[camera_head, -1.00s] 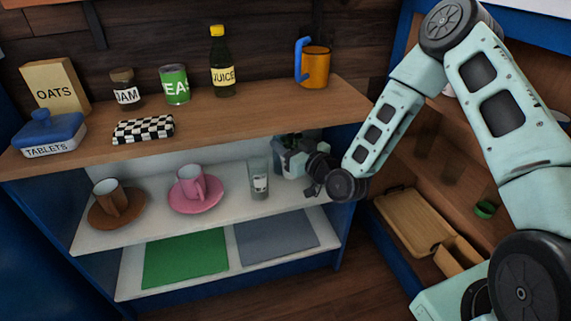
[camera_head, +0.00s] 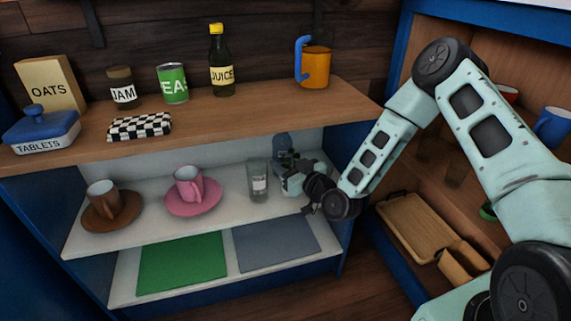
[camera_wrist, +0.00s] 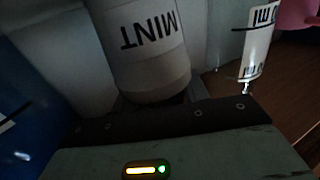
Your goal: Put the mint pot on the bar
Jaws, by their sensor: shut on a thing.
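The mint pot (camera_wrist: 148,55) is a pale grey pot with the word MINT, upside down in the wrist view. It sits between the jaws of my gripper, which is shut on it. In the head view my gripper (camera_head: 290,180) is inside the shelf unit, at the right end of the white upper shelf. The dark leafy top (camera_head: 283,150) shows just behind it, and the pot's body is mostly hidden by the gripper. I cannot tell whether the pot touches the shelf. The wooden counter top (camera_head: 240,119), seemingly the bar, runs above that shelf.
A glass (camera_head: 258,182) stands close left of my gripper. A pink cup (camera_head: 188,186) and a brown cup (camera_head: 104,203) sit on saucers farther left. A juice bottle (camera_head: 221,65), an orange mug (camera_head: 316,67) and other goods stand on the counter, with bare wood between bottle and mug.

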